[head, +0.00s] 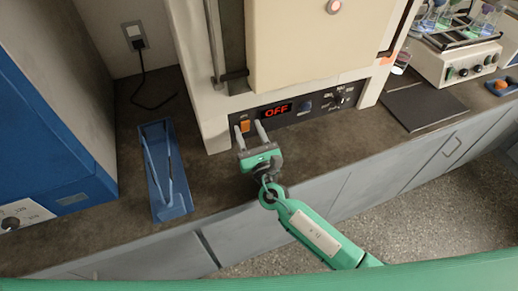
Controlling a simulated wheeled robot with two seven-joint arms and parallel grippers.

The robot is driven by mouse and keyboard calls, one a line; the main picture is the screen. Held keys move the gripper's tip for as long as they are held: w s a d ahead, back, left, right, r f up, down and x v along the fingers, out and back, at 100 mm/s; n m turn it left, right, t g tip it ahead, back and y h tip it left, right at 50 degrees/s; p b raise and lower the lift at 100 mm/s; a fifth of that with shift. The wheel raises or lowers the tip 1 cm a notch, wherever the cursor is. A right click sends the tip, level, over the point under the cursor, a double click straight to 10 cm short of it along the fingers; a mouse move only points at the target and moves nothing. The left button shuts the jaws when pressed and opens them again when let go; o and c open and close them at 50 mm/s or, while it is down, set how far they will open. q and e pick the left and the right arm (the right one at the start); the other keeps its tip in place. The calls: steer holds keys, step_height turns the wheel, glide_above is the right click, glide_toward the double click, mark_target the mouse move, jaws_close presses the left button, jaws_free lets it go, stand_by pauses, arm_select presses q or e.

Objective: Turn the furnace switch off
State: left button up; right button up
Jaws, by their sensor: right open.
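The furnace (212,92) stands at the back of the bench in the head view, with its cream door (320,50) above a dark control panel (312,118). The panel's display (277,110) reads "OFF" in red. An orange switch (245,126) sits at the panel's left end. My right gripper (249,128) is open in front of the panel, with its two fingers pointing at it. The left finger is close by the orange switch; I cannot tell whether it touches. The right finger is below and left of the display. My left gripper is not in view.
A blue tray (158,196) with rods lies on the bench left of my gripper. A blue cabinet (50,150) stands at far left. A dark mat (422,104) and a shaker with flasks (455,62) are at right. Bare bench (215,185) lies before the furnace.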

steer(key=b+v, duration=0.1)
steer(key=v, duration=0.4)
steer(key=shift+s+f, duration=0.1)
steer(key=shift+s, duration=0.2)
steer(key=s, duration=0.2)
steer(key=s+d+b, duration=0.1)
steer(key=s, duration=0.1)
steer(key=s+d, duration=0.1)
steer(key=s, duration=0.2)
steer(key=shift+d, duration=0.2)
steer(key=shift+s+d+b, duration=0.15)
steer(key=shift+s+d, duration=0.05)
steer(key=shift+s, duration=0.35)
steer(key=shift+s+d+b, duration=0.15)
steer(key=shift+s+d, duration=0.05)
steer(key=shift+s, duration=0.4)
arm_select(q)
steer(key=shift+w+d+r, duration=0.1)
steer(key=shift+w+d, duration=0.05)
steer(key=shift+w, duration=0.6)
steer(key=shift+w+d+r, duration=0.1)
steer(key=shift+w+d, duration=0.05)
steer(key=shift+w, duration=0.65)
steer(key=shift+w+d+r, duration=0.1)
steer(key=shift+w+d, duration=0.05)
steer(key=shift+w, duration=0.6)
arm_select(e)
steer(key=shift+s+d+r, duration=0.15)
steer(key=shift+s+r, duration=0.1)
steer(key=shift+s, duration=0.25)
